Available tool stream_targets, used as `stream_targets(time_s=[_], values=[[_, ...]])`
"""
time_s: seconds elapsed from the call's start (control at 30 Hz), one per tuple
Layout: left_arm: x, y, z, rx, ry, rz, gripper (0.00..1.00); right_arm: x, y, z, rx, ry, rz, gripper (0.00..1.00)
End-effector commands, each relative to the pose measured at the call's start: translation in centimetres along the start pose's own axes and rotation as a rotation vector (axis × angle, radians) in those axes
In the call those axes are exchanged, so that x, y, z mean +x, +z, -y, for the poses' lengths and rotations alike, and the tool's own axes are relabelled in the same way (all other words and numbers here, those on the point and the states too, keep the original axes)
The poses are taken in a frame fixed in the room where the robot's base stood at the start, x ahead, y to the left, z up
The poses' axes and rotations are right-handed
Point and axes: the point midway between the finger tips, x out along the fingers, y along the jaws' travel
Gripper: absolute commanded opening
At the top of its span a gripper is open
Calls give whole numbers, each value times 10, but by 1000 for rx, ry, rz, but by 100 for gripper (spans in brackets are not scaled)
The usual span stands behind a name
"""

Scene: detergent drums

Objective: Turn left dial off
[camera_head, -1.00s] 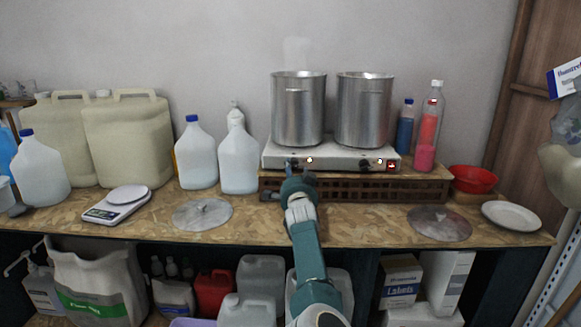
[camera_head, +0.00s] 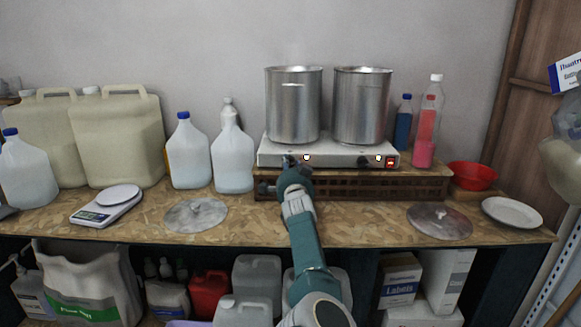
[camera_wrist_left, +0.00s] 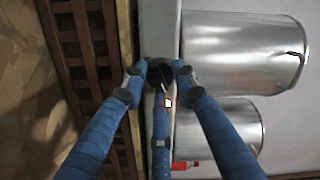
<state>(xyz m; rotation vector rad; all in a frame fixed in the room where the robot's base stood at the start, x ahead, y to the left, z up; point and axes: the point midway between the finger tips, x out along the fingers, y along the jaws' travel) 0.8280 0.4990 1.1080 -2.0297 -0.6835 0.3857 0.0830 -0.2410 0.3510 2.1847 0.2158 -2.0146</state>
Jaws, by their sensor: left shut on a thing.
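A white double hot plate (camera_head: 335,155) stands on a brown slatted crate (camera_head: 340,187) and carries two steel pots, a left one (camera_head: 293,105) and a right one (camera_head: 361,107). My left gripper (camera_head: 290,162) is at the front panel, in front of the left dial, and mostly hides it. In the left wrist view the dark left dial (camera_wrist_left: 158,74) sits between the blue fingers of my left gripper (camera_wrist_left: 158,73), which are shut on it. A small light (camera_head: 307,157) beside it is lit. The right dial (camera_head: 364,161) is free. My right gripper is out of view.
A lit red switch (camera_head: 391,161) is at the panel's right end. White jugs (camera_head: 232,160) stand left of the hot plate; bottles (camera_head: 428,120) and a red bowl (camera_head: 471,176) stand right. Metal lids (camera_head: 195,214) lie on the bench, whose front is partly clear.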

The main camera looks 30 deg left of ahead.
Motion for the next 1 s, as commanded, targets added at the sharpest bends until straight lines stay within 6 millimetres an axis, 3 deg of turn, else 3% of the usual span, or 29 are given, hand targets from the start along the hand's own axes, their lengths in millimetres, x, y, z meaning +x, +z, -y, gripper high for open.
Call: stream_targets(time_s=[0.37, 1.0], values=[[0, -3, 3, -125, 9, 4, 2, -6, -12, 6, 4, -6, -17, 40], [1, -4, 8, -703, 57, 32, 2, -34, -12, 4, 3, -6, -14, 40]])
